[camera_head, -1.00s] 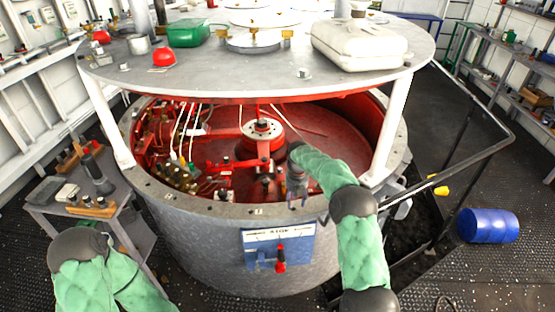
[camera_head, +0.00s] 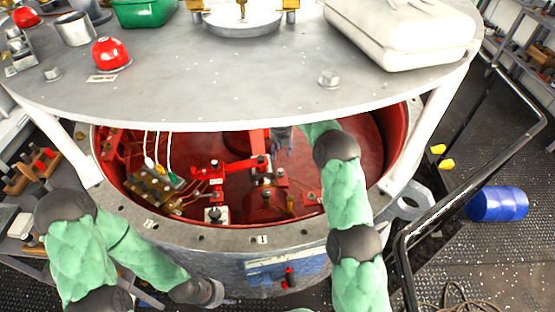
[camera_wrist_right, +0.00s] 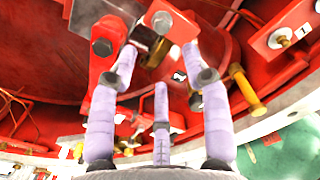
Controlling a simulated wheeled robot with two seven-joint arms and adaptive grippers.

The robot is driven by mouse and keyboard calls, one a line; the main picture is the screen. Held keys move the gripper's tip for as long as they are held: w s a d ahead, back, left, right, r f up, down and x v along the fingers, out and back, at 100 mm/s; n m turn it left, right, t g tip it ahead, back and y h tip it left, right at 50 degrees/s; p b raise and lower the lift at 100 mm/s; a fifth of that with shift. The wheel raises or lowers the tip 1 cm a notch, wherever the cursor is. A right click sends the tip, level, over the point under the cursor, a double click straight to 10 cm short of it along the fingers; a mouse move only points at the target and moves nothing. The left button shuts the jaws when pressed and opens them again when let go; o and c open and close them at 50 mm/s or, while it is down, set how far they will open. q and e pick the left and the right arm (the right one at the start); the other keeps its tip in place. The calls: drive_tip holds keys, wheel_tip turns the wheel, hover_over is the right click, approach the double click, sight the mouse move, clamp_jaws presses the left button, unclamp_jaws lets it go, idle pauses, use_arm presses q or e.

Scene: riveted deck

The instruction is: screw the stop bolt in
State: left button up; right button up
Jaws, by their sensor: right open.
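The red lever assembly (camera_head: 230,168) with dark bolt heads lies inside the open drum (camera_head: 220,236). My right gripper (camera_head: 283,138) reaches into the drum behind this assembly, partly under the round top. In the right wrist view its three lilac fingers (camera_wrist_right: 160,62) are spread apart. A dark block and a brass-coloured piece (camera_wrist_right: 157,52) show between the fingertips; I cannot tell whether they touch. A black hex head (camera_wrist_right: 103,47) sits on a red bracket to their left. I cannot tell which part is the stop bolt. My left gripper (camera_head: 215,293) is low in front of the drum, its fingers unclear.
The grey round top (camera_head: 250,85) covers the drum's back half, held by white posts (camera_head: 425,130). A brass bolt (camera_wrist_right: 246,90) stands right of the fingers. Brass terminals with wires (camera_head: 152,187) are at the drum's left. A black handrail (camera_head: 450,185) runs at the right.

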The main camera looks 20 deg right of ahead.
sight(280, 170)
drive_tip(key=f+b, duration=0.2)
drive_tip(key=f, duration=0.8)
drive_tip(key=shift+s+f, duration=0.2)
clamp_jaws()
